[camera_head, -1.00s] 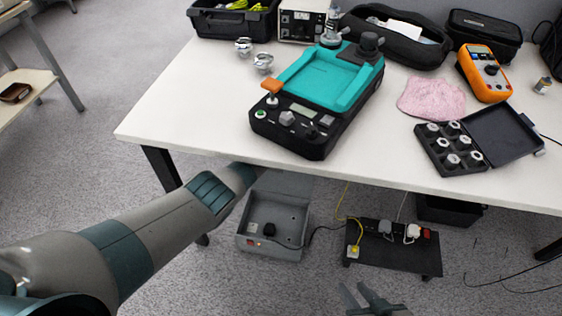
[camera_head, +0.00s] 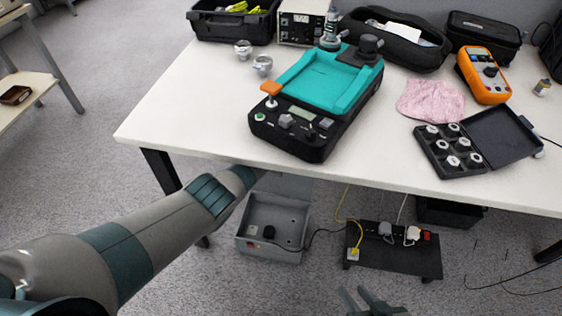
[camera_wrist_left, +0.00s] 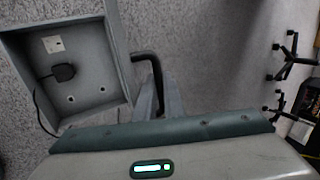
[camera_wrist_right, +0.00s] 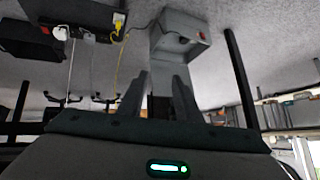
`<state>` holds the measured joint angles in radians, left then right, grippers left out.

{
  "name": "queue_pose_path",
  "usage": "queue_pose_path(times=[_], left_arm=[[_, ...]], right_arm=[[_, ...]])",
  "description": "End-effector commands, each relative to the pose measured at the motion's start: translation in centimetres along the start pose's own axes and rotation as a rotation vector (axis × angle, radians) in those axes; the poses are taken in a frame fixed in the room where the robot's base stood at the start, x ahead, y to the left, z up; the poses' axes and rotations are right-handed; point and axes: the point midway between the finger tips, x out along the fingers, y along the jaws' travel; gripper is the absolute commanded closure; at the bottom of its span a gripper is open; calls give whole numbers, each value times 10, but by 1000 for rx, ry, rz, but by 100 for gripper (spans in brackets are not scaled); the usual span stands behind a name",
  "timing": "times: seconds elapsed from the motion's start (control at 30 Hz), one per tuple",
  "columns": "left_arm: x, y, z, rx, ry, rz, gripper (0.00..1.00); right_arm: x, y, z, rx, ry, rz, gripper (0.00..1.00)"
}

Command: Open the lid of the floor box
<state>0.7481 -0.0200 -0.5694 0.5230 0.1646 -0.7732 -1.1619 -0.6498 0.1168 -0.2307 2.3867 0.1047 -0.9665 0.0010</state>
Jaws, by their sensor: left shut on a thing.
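The grey floor box (camera_head: 243,245) stands on the carpet below the table's front edge, its inside showing with a black plug in it. Its lid (camera_head: 290,187) is raised at the back, partly hidden by the tabletop. The box (camera_wrist_left: 20,75) also shows at the left of the left wrist view, with a dark bent handle (camera_wrist_left: 143,56) beside it. My left gripper (camera_wrist_left: 160,92) is shut on this handle; the tabletop hides it in the head view. My right gripper (camera_head: 362,298) is open and empty, in front of the box to the right. The box shows beyond it in the right wrist view (camera_wrist_right: 172,55).
The white table (camera_head: 200,120) overhangs the box and carries a teal-and-black device (camera_head: 320,85) and other equipment. A black stand with plugs (camera_head: 395,260) is right of the box. A black cable and a yellow one (camera_head: 340,205) run nearby. A table leg (camera_head: 163,172) is close to my left arm.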

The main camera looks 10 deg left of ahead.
Motion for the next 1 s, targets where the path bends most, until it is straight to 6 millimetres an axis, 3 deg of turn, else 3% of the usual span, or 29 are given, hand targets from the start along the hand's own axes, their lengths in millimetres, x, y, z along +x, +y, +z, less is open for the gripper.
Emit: queue_pose_path(times=[0.03, 0.2, 0.33, 0.57, 0.77, 1.0], left_arm=[[2, -26, 4, 5, 21, -109, 100], [3, -26, 4, 5, 21, -108, 100], [3, -26, 4, 6, 21, -108, 100], [3, -26, 4, 7, 21, -108, 100], [3, -26, 4, 7, 21, -108, 100], [3, -26, 4, 8, 21, -108, 100]], right_arm=[[3, 1, 3, 0, 0, 0, 69], [3, 1, 3, 0, 0, 0, 71], [5, -2, 3, -9, -1, -4, 100], [23, -23, -3, -128, -4, -45, 100], [57, -69, -16, -402, 0, -128, 100], [101, -144, -34, -889, 36, -246, 100]])
